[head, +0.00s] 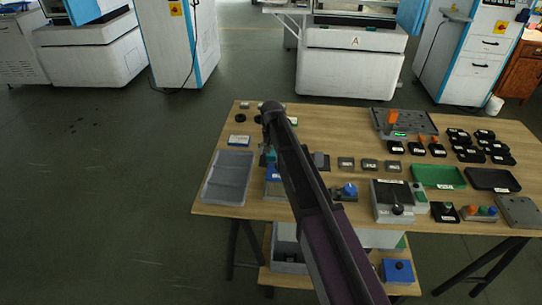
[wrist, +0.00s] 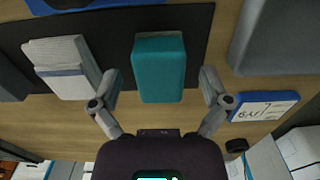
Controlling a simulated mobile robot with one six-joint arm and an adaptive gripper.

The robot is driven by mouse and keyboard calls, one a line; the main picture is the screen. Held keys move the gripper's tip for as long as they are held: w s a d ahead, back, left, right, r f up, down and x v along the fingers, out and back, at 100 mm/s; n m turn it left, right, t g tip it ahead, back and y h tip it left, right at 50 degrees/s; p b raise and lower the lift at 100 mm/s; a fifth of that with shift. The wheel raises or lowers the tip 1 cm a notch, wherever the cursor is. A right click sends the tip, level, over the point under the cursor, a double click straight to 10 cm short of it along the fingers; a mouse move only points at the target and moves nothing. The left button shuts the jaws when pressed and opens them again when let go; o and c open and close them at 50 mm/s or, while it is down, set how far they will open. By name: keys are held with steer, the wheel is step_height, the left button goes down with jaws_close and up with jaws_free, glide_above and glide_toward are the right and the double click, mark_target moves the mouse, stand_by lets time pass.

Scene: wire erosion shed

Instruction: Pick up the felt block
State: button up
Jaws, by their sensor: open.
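A teal block (wrist: 160,68), with a plain matte face, stands out on a dark mat (wrist: 118,50) in the wrist view; I take it for the felt block. My gripper (wrist: 160,78) is open, with one finger on each side of the teal block and a gap on both sides. The fingers are not seen touching it. In the head view a bit of teal (head: 270,156) shows beside my arm, which hides most of that spot and the gripper.
A pale ribbed block (wrist: 66,68) lies left of the teal one. A blue-and-white label plate (wrist: 265,106) lies right, below a grey tray (wrist: 275,40). On the wooden table (head: 215,205), a green tray (head: 438,177) and several dark parts stand to the right.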

steer(key=c, duration=1.2)
steer(key=shift+c, duration=0.2)
steer(key=shift+r, duration=0.15)
step_height(320, 180, up, 10)
steer(key=p, duration=1)
steer(key=o, duration=0.4)
steer(key=shift+c, duration=1.3)
